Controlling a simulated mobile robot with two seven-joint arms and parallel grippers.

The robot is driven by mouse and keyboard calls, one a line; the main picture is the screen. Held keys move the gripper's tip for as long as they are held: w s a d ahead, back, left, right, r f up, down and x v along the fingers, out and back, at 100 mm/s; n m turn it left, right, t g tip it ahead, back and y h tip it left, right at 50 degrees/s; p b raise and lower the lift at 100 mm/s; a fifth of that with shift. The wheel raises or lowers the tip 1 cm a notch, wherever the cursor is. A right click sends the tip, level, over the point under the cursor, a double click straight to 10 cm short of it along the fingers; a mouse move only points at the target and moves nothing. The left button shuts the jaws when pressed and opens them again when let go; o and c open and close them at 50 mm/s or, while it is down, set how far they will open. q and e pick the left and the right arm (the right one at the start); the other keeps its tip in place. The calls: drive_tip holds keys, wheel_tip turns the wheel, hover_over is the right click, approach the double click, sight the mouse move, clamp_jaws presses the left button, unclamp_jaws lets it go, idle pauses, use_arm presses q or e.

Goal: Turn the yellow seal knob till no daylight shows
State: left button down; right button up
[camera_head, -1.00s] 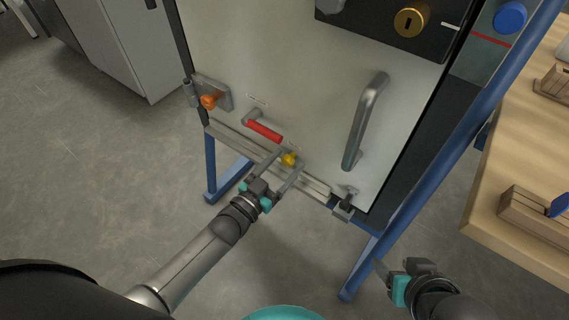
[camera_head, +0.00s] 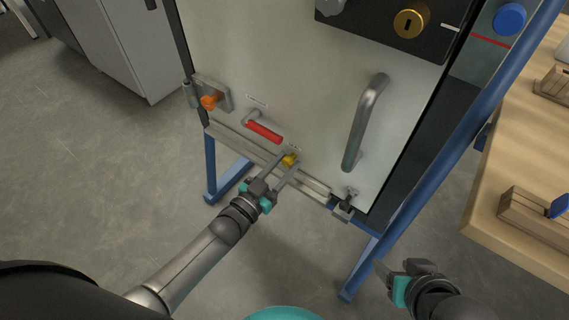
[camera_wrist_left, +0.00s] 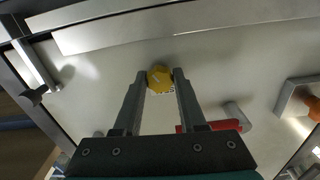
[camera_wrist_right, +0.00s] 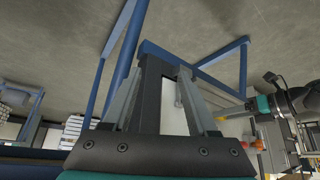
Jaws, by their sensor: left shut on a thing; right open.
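The yellow seal knob (camera_head: 290,160) sits low on the pale door panel, just above the metal strip along its bottom edge. In the left wrist view the knob (camera_wrist_left: 160,78) is between my left fingertips, which touch it on both sides. My left gripper (camera_head: 286,162) is shut on the knob. My right gripper (camera_head: 392,268) is open and empty, low at the right, apart from the door. Whether daylight shows at the seal strip (camera_head: 250,143) cannot be told.
A red-handled lever (camera_head: 265,132) is just above left of the knob. An orange knob (camera_head: 209,102) is at the door's left. A grey bar handle (camera_head: 366,120) stands out at right. A blue frame post (camera_head: 440,150) and wooden table (camera_head: 500,190) flank the right side.

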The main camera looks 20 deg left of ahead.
use_arm(q)
drive_tip(key=shift+m+p, duration=0.4)
drive_tip(key=shift+m, duration=1.4)
use_arm(e)
drive_tip(key=shift+s+d+r+g+h, duration=0.1)
drive_tip(key=shift+s+d+g+h, duration=0.2)
drive_tip(key=shift+s+d+g, duration=0.6)
drive_tip(key=shift+s, duration=0.1)
use_arm(q)
drive_tip(key=shift+c, duration=2.4)
unclamp_jaws()
